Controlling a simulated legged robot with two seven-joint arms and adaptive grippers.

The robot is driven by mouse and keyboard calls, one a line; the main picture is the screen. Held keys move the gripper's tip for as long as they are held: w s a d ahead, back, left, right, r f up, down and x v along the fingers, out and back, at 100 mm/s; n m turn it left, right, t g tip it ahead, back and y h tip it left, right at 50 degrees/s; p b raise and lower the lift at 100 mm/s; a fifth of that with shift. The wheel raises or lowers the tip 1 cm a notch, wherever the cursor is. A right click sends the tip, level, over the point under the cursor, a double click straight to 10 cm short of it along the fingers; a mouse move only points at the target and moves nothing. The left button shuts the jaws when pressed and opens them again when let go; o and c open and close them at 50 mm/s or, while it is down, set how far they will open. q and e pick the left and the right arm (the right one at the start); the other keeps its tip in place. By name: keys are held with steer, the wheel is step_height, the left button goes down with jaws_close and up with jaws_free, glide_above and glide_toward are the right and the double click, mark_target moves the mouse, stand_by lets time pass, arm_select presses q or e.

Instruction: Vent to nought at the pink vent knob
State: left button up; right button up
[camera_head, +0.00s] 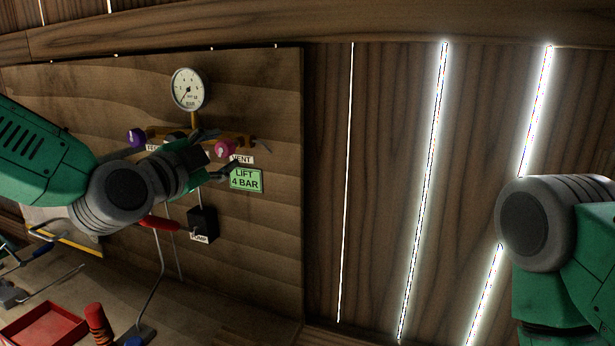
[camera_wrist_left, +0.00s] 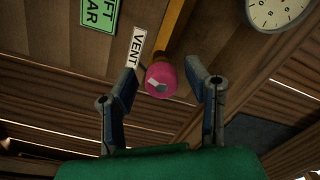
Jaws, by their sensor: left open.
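The pink vent knob (camera_head: 226,148) sticks out from the brass pipe on the wooden panel, beside the VENT label. My left gripper (camera_head: 216,152) is open at the knob. In the left wrist view the pink vent knob (camera_wrist_left: 161,82) shows between the two spread fingers of my left gripper (camera_wrist_left: 161,70), with a small grey mark on its face. I see gaps on both sides, so the fingers do not appear to grip it. The round white gauge (camera_head: 188,89) is above the pipe; its reading is too small to tell surely. My right gripper is out of view.
A purple knob (camera_head: 137,138) is at the pipe's left end. A green LIFT 4 BAR sign (camera_head: 246,180) and a black pump box (camera_head: 202,224) with a red-handled lever (camera_head: 160,224) are below. A red tray (camera_head: 45,326) lies lower left.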

arm_select(q)
steer(key=shift+d+v, duration=0.2)
steer(key=shift+v, duration=1)
steer(key=shift+d+v, duration=0.15)
steer(key=shift+v, duration=1)
steer(key=shift+s+a+r, duration=0.1)
steer(key=shift+s+a, duration=0.25)
steer(key=shift+s, duration=0.3)
steer(key=shift+a, duration=0.1)
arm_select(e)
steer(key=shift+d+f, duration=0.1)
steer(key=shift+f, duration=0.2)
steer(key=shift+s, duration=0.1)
